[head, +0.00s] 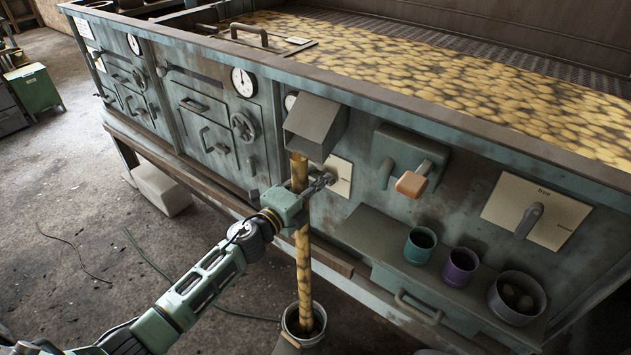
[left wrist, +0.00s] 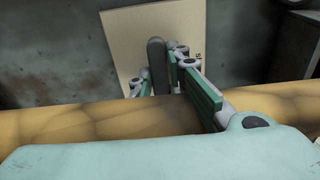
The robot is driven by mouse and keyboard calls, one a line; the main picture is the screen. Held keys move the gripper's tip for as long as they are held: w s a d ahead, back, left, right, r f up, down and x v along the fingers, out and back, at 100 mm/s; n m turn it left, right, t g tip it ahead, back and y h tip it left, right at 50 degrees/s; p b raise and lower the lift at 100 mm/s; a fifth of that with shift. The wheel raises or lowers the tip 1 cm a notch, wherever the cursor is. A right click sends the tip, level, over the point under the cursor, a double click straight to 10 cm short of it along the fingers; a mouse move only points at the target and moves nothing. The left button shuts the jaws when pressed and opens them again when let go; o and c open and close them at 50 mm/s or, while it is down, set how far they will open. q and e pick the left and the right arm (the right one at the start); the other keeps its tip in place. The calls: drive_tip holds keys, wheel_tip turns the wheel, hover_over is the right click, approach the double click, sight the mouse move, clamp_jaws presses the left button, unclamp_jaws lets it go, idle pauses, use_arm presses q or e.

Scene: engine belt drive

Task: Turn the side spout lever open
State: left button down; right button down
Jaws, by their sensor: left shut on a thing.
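The side spout (head: 314,127) is a grey box-shaped hood on the front of the machine. A yellow mottled stream (head: 303,250) runs from under it down into a bucket (head: 303,328) on the floor. The side spout lever sits on a cream plate (head: 342,178) just right of the spout. In the left wrist view the lever (left wrist: 156,58) is a dark grey rounded bar against the plate (left wrist: 125,45). My left gripper (head: 325,182) is shut on the lever, its fingers (left wrist: 163,80) on either side of it. The stream (left wrist: 90,122) crosses the wrist view below the fingers.
To the right are an orange-ended handle (head: 411,184) and another lever (head: 528,220) on a cream plate. Below them a ledge holds a teal cup (head: 420,246), a purple cup (head: 460,267) and a grey bowl (head: 517,298). The floor at left is mostly open.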

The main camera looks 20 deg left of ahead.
use_arm(q)
drive_tip(key=shift+f, duration=0.1)
drive_tip(key=c, duration=1.7)
unclamp_jaws()
drive_tip(key=shift+s, duration=0.1)
drive_tip(key=v, duration=1.2)
